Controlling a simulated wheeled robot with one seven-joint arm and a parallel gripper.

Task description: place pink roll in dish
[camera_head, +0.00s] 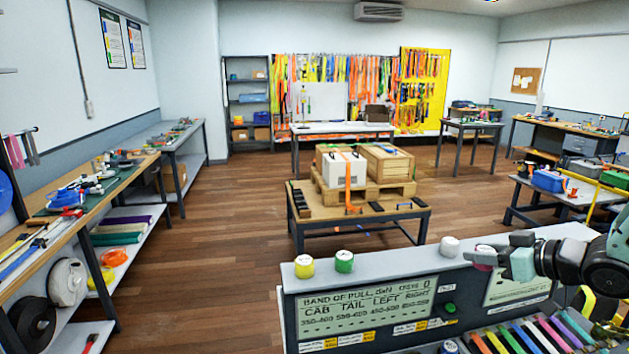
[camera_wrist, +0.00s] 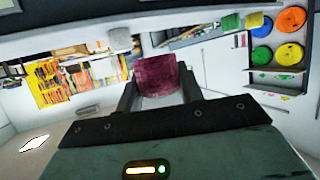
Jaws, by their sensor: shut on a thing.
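I cannot make out a dish in either view.
On the console ledge (camera_head: 395,274) stand a yellow roll (camera_head: 304,266), a green roll (camera_head: 344,262) and a white roll (camera_head: 449,246), all left of my gripper. Coloured strips (camera_head: 540,334) lie in front at lower right. The ledge between the green and white rolls is clear.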

